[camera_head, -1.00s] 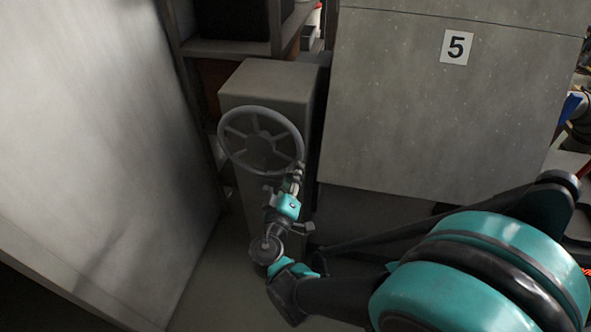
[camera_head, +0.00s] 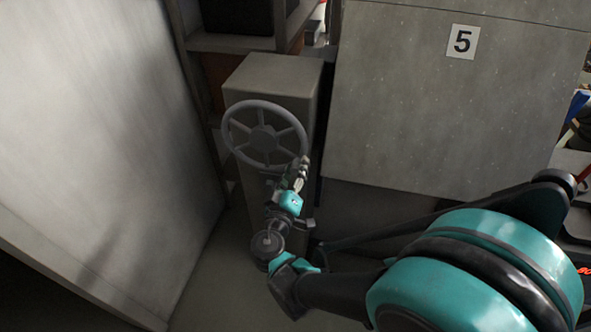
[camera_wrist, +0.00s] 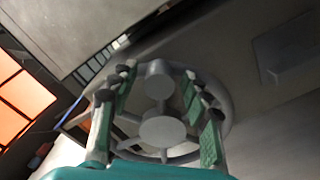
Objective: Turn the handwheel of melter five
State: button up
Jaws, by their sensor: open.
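The grey handwheel (camera_head: 264,134) has a round rim with several spokes and a central hub. It is on the front of a grey pedestal (camera_head: 280,80) left of the grey panel marked 5 (camera_head: 462,42). My gripper (camera_head: 302,172) is at the wheel's lower right rim in the head view. In the wrist view my gripper (camera_wrist: 160,98) is open, with green-padded fingers spread left and right. The handwheel's hub (camera_wrist: 163,131) shows between them, and its rim (camera_wrist: 226,105) passes behind the right finger. I cannot tell whether the fingers touch the rim.
A large pale panel (camera_head: 100,150) stands close on the left. Dark shelving (camera_head: 235,43) is behind the pedestal. Bare floor (camera_head: 215,290) lies below the pedestal. In the wrist view an orange glowing grid (camera_wrist: 22,95) is at the left.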

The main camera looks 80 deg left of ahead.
jog(key=v, duration=1.2)
dwell(0.4)
